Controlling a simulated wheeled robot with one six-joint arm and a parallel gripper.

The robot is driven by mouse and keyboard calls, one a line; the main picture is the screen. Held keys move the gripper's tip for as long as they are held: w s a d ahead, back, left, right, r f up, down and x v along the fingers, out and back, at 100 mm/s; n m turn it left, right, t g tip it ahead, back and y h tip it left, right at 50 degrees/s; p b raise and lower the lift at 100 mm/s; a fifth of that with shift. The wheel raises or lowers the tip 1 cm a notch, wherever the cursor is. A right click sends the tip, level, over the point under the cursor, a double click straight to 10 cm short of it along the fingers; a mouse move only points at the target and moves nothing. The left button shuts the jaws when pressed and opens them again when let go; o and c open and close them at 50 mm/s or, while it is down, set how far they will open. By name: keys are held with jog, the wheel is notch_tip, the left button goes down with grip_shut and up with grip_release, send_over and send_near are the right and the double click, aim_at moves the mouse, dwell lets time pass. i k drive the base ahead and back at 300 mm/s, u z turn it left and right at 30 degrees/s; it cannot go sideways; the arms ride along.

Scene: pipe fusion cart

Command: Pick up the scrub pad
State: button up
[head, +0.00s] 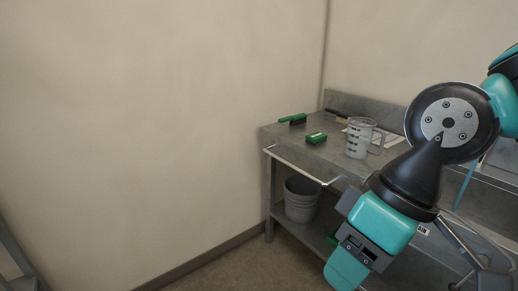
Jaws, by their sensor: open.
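A small green-and-black block, which looks like the scrub pad (316,138), lies on the grey metal top of the cart (345,171), near its left front edge. A green brush-like item (293,118) with dark bristles lies behind it and to the left, so which of the two is the pad is not fully certain. My gripper (345,270) is low in the picture, in front of the cart and below its top. It is open, and it is well apart from the pad. My arm hides part of the cart, and the fingertips do not show clearly.
A clear measuring jug (359,138) stands right of the green block. A dark-handled tool (336,113) lies at the back. A rail (296,166) runs along the front edge. A grey bucket (301,200) stands on the lower shelf. Walls close in behind and left.

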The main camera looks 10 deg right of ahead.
aim_at(315, 138)
jog(key=u, duration=0.8)
jog(key=i, duration=1.65)
jog(key=z, duration=0.5)
jog(key=i, duration=0.65)
jog(key=z, duration=1.25)
jog(key=i, duration=0.5)
jog(key=z, duration=0.5)
